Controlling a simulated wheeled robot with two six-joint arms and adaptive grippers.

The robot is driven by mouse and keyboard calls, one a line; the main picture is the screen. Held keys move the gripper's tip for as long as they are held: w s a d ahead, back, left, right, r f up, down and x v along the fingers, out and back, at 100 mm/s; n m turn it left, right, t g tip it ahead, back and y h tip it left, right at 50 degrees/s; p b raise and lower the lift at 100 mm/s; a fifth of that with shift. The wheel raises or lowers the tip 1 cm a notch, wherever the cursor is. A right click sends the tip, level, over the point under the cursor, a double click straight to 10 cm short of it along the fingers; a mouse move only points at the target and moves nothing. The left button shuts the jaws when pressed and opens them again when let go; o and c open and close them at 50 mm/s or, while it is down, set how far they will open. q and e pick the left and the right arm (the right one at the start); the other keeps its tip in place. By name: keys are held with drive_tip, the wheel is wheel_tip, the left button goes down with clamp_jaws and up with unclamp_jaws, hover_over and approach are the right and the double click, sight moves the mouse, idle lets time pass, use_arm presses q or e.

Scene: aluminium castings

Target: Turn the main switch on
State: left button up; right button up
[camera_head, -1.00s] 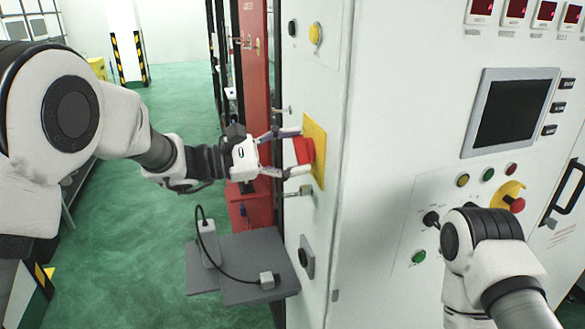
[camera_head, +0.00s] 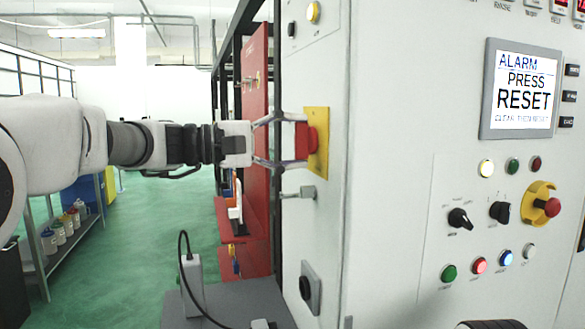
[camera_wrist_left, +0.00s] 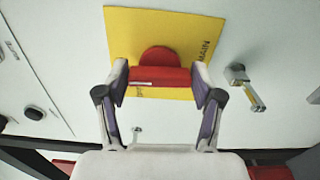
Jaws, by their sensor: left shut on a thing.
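The main switch is a red rotary handle (camera_head: 313,140) on a yellow plate (camera_head: 322,165) on the side of the white cabinet. In the left wrist view the red handle (camera_wrist_left: 160,76) lies crosswise in the picture, on the yellow plate (camera_wrist_left: 125,30) with the letters "MAIN" partly readable. My left gripper (camera_head: 292,141) comes in level from the left, its fingers on either side of the handle and shut on it. In the left wrist view both fingertips touch the handle's ends.
The cabinet front has a lit screen (camera_head: 522,90) reading "ALARM PRESS RESET", a yellow-collared red button (camera_head: 546,206), black selector knobs and several lamps, some lit. A metal latch (camera_head: 300,192) sits below the switch. A grey shelf (camera_head: 235,300) with a white box (camera_head: 192,280) stands below.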

use_arm(q)
drive_tip(key=shift+f+m+b, duration=0.1)
drive_tip(key=shift+m+b, duration=0.2)
drive_tip(key=shift+b, duration=0.05)
use_arm(e)
drive_tip(key=shift+f, duration=0.85)
use_arm(q)
drive_tip(key=o, duration=1.1)
drive_tip(key=shift+o, duration=0.2)
drive_tip(key=shift+w+d, duration=0.15)
use_arm(e)
drive_tip(key=shift+d, duration=0.1)
use_arm(q)
drive_tip(key=v, duration=1.2)
